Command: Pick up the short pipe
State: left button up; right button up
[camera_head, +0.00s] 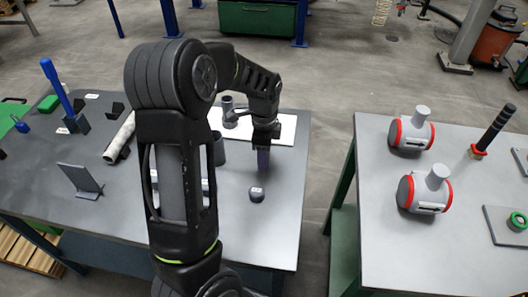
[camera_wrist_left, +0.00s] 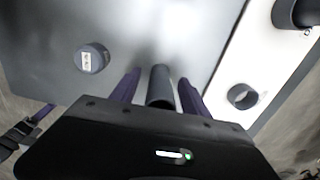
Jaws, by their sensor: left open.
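A grey short pipe (camera_wrist_left: 160,88) stands between the two purple fingers of my left gripper (camera_wrist_left: 160,92) in the left wrist view, with a visible gap on either side. The gripper is open. In the head view my left gripper (camera_head: 263,160) points down over the right part of the dark table. The pipe between its fingers is hidden or cannot be told apart there. My right gripper is not in view.
A labelled round cap (camera_head: 257,194) lies nearby, also in the left wrist view (camera_wrist_left: 92,58). A white board (camera_head: 286,131) lies behind the gripper, with a grey ring (camera_wrist_left: 242,97). Red-ringed grey fittings (camera_head: 410,131) stand on the right table (camera_head: 385,215); a floor gap separates the tables.

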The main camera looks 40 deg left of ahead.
pick_arm(q)
jog(key=shift+f, duration=0.15)
jog(key=shift+c, duration=0.3)
grip_shut()
dwell(0.6)
